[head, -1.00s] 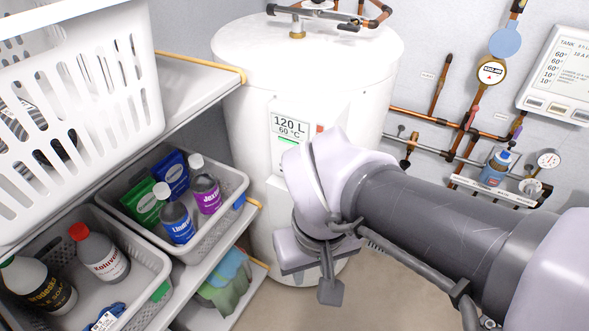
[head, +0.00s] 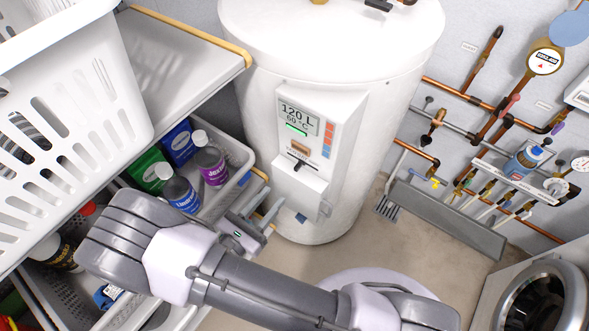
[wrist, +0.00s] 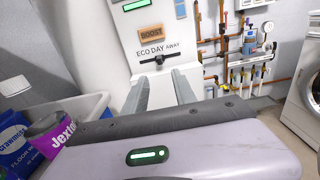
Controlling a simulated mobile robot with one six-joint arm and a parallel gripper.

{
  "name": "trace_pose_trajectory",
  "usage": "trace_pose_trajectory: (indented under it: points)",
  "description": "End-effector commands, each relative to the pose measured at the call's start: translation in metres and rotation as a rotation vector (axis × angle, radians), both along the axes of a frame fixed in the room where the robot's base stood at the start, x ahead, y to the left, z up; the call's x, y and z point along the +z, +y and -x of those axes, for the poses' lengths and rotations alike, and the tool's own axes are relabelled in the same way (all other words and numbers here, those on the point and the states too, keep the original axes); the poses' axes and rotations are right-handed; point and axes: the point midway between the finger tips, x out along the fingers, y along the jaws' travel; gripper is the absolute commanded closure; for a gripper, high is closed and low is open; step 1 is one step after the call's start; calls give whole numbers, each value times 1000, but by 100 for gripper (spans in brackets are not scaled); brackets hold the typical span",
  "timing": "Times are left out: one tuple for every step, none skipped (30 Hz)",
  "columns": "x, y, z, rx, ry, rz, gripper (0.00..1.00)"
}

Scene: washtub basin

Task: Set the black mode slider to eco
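The black mode slider (wrist: 160,60) is on the front panel of a white water heater (head: 350,130). In the wrist view its knob sits near the middle of a short slot, below the printed labels ECO, DAY and AWAY, roughly under DAY. The slider shows small in the head view (head: 299,165). My gripper (head: 266,213) is below and left of the panel in the head view. In the wrist view my gripper (wrist: 162,76) points up at the panel, its two grey fingers apart on either side below the slider, with nothing between them.
A BOOST button (wrist: 151,32) and a display (head: 298,120) are above the slider. A shelf with a white basket (head: 75,110) and a bin of bottles (head: 240,160) stands at left. Pipes (head: 465,95) line the right wall. A washer (head: 535,300) is at lower right.

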Motion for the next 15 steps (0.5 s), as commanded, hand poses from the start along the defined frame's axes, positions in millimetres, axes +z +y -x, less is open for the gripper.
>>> trace_pose_trajectory:
  points:
    - [-3,-11,-12,-6,0,-1,67]
    - [-3,-17,-19,-7,0,-1,67]
    - [-3,-24,-28,-7,0,-1,67]
    - [-3,-29,-35,-8,0,-1,67]
    - [-3,-34,-41,-7,0,-1,67]
    - [-2,-39,-48,-6,0,-1,67]
    - [-2,-43,-53,-5,1,-2,67]
    - [-2,-47,-58,-6,1,-2,67]
    - [-2,-51,-63,-4,1,-2,67]
    - [-2,-53,-67,-5,1,-2,67]
    - [-2,-55,-70,-3,1,-2,67]
    - [-1,-58,-73,-4,1,-2,67]
    - [-1,-60,-75,-3,1,-2,67]
    - [-1,-61,-77,-2,0,-3,67]
    - [-1,-62,-78,-2,0,-3,67]
